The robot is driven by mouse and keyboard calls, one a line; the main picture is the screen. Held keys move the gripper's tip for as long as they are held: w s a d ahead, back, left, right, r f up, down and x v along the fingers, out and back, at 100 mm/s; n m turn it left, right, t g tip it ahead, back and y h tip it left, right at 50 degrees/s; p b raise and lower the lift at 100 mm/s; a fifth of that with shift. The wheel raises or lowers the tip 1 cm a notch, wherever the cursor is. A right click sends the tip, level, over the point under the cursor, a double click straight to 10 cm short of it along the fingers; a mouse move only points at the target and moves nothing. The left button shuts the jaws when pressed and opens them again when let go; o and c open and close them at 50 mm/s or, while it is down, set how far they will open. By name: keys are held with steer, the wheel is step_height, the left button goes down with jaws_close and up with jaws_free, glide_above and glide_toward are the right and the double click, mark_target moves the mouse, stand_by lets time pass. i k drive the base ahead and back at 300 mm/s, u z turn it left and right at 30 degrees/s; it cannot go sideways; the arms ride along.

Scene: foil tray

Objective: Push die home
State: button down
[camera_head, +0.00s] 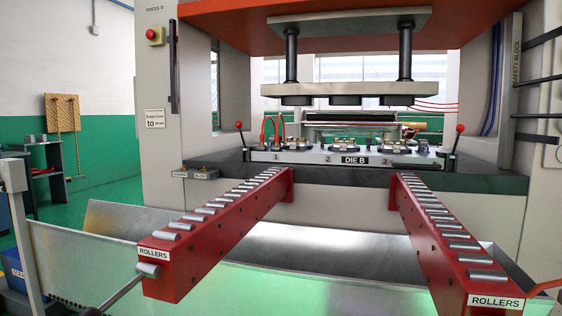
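The die (340,158), a grey plate labelled DIE B with several round fittings on top, lies on the dark press bed (330,176). Its front face shows close behind the bed's front edge. Its back edge and any stops behind it are hidden. The upper plate (355,89) hangs on two dark posts above it, with a clear gap between. Two red roller arms, left (215,236) and right (450,240), reach from the bed toward me, with bare rollers on top. My gripper is not in view.
Levers with red knobs, left (239,125) and right (460,129), stand at the die's two ends. A metal trough (330,245) spans below the roller arms. A rod (125,288) sticks out near the left arm's end. The space between the arms is open.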

mark_target(318, 156)
steer(key=u, duration=0.1)
steer(key=i, duration=0.9)
